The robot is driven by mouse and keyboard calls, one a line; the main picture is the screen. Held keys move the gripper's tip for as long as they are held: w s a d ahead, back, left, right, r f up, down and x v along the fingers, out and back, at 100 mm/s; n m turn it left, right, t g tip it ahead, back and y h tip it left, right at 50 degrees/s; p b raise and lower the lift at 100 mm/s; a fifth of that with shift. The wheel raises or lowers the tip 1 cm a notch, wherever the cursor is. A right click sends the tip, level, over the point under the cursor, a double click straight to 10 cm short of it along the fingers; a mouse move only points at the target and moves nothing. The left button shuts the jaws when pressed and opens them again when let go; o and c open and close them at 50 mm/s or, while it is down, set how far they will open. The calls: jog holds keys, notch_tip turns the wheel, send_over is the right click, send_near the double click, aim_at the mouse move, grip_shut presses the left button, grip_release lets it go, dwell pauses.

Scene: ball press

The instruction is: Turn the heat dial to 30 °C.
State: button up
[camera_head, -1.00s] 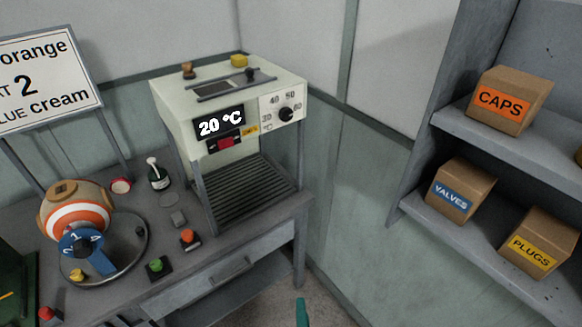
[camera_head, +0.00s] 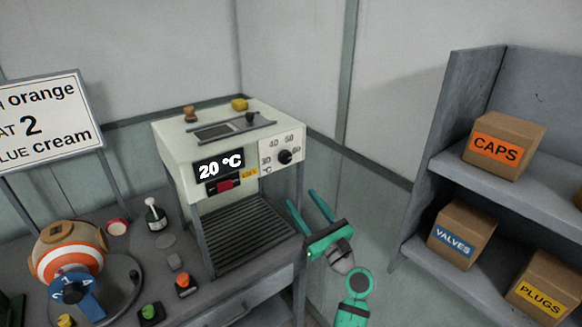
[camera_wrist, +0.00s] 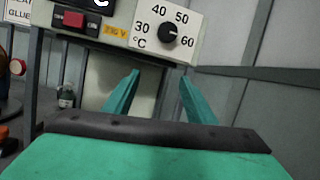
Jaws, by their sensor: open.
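The heat dial (camera_head: 284,157) is a black round knob on a white panel marked 30, 40, 50 and 60 °C, at the right of the cream press's front. It also shows in the wrist view (camera_wrist: 169,32); its pointer is too small to read surely. The black display (camera_head: 220,165) reads 20 °C. My green gripper (camera_head: 302,198) is open and empty, its fingers pointing up toward the press from below and in front of the dial. In the wrist view, the dial shows above and between the fingertips (camera_wrist: 160,77), apart from them.
A red switch (camera_head: 225,186) sits under the display. The press's slatted bed (camera_head: 240,235) is below. A striped ball (camera_head: 70,255), small buttons and a bottle (camera_head: 155,215) stand on the bench at left. A grey shelf (camera_head: 420,215) with boxes stands at right.

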jog(key=y, duration=0.2)
send_near(287, 161)
jog(key=shift+x, duration=4.15)
jog(key=shift+c, duration=0.6)
jog(key=c, duration=0.9)
